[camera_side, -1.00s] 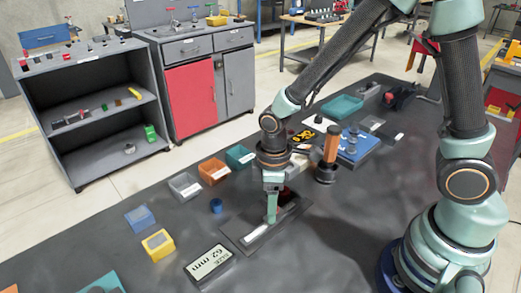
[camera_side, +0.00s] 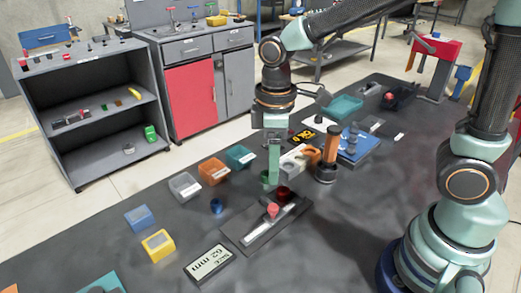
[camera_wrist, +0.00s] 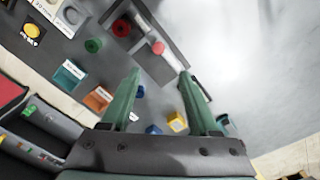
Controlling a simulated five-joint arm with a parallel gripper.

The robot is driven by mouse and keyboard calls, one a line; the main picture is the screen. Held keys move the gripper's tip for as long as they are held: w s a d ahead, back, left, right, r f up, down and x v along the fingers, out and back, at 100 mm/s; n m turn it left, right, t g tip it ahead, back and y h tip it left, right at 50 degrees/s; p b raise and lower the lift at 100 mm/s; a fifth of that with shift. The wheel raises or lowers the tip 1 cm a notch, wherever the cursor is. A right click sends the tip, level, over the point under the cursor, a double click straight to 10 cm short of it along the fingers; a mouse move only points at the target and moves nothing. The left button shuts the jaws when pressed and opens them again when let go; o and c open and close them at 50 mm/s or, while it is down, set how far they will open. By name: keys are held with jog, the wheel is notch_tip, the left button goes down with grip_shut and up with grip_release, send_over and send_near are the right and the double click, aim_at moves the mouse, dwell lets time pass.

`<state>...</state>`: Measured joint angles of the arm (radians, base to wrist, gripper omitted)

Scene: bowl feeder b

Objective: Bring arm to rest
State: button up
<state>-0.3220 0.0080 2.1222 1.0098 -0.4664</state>
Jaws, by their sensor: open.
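My gripper (camera_side: 271,170) hangs in the air above the dark table, jaws pointing down. In the wrist view its two green fingers (camera_wrist: 160,71) stand apart with nothing between them. Below it lies a dark fixture plate (camera_side: 235,229) with a light strip and a pink-red knob (camera_side: 272,211). A dark red round part (camera_side: 284,193) is at the plate's far end; it also shows in the wrist view (camera_wrist: 121,27). A green round part (camera_wrist: 93,45) stands beside the plate, partly behind my fingers in the side view.
Grey (camera_side: 185,186), orange (camera_side: 214,171) and teal (camera_side: 240,156) bins stand in a row at the left. An orange-topped post (camera_side: 331,145) and a blue fixture (camera_side: 360,146) stand to the right of my gripper. A size display (camera_side: 210,264) lies in front. The table's right front is clear.

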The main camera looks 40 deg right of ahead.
jog(key=shift+r, duration=0.1)
jog(key=s+d+r+m+t, duration=0.3)
jog(key=d+r+m+t, duration=0.2)
jog(key=d+r+m, duration=0.3)
jog(key=d+m, duration=0.1)
jog(key=d, duration=0.1)
jog(key=shift+s+d+t, duration=0.15)
jog(key=shift+d+t, duration=0.15)
